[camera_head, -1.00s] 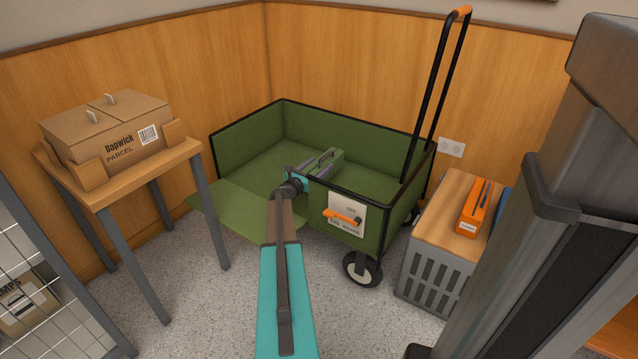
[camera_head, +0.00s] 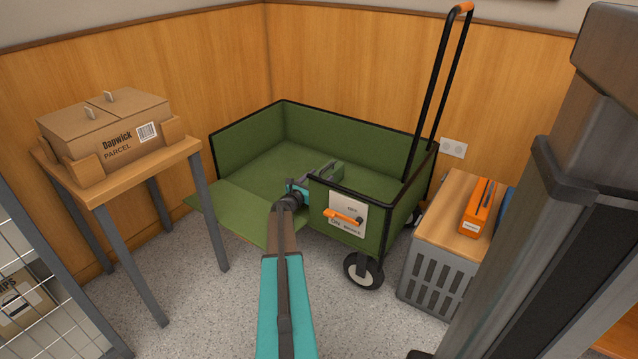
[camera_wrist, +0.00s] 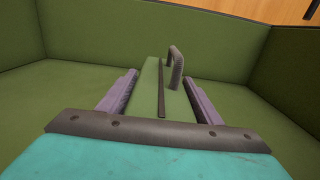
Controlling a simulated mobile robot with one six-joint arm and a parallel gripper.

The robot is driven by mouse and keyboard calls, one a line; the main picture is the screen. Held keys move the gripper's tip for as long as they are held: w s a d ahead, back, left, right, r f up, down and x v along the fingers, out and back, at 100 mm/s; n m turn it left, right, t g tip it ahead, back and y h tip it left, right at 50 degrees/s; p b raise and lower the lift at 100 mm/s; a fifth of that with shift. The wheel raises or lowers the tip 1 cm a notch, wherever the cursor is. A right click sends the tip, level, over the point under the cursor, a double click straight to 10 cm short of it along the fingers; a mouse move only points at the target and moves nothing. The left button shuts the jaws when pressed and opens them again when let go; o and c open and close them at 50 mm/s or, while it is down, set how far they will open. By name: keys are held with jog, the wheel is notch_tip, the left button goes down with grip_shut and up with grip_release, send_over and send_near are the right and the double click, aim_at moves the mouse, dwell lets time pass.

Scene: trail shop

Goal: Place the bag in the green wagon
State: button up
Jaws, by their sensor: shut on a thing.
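The green wagon (camera_head: 245,140) stands in the corner with its left front side folded down as a flap. My gripper (camera_head: 318,175) reaches in over that side and is inside the wagon, behind the front panel. In the wrist view my gripper (camera_wrist: 159,78) has its two purple fingers shut on the sides of the green bag (camera_wrist: 150,95), which has a dark strip and a grey handle loop on top. The bag (camera_head: 337,169) is upright inside the wagon walls. Its underside is hidden, so I cannot tell whether it touches the wagon floor.
A wooden table (camera_head: 190,152) with a parcel (camera_head: 115,128) stands at left. A grey crate (camera_head: 437,283) with a wooden top bears an orange box (camera_head: 476,208) at right. The wagon's black handle (camera_head: 427,120) rises at back right. The wagon floor left of the bag is clear.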

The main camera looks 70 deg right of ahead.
dwell(0.4)
jog(key=o, duration=1.5)
jog(key=shift+a+r, duration=0.1)
jog(key=shift+a, duration=0.05)
jog(key=shift+w+a+p, duration=0.15)
jog(key=shift+a+p, duration=0.2)
jog(key=shift+a, duration=0.35)
jog(key=p+v, duration=0.3)
jog(key=v, duration=0.7)
jog(key=shift+a, duration=0.15)
